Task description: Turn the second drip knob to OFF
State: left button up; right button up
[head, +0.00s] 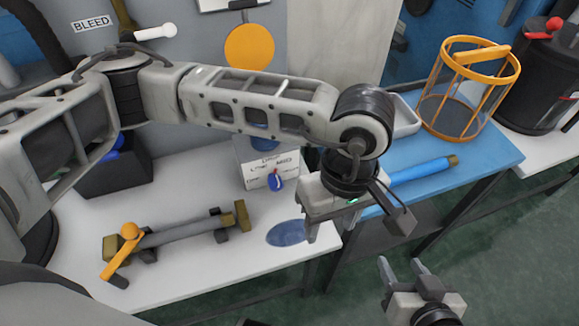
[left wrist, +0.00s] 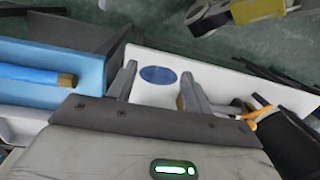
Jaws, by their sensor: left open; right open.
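A blue knob (head: 276,181) with a red mark at its top is on the front of a small white box (head: 250,180). No other such knob is plainly visible; my left arm crosses in front of the box's upper area. My left gripper (head: 335,222) is open and empty, right of the knob and apart from it. In the left wrist view its two fingers (left wrist: 157,88) stand apart. My right gripper (head: 402,268) is open and empty at the lower right, over the floor.
A blue oval mark (head: 290,233) lies on the white table (head: 200,275). A pipe with an orange-handled valve (head: 122,250) lies on the left. A blue table (head: 480,150) at right holds a blue rod (head: 420,171) and an orange wire basket (head: 440,85).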

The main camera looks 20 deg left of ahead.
aim_at(278, 182)
pick_arm(q)
jog(key=w+a+r+t+y, duration=0.2)
jog(key=w+a+t+y, duration=0.2)
jog(key=w+a, duration=0.4)
jog(key=shift+m, duration=0.3)
jog(key=x, duration=1)
jog(key=w+x, duration=0.1)
jog(key=x, duration=0.4)
jog(key=shift+d, duration=0.4)
jog(key=c, duration=1)
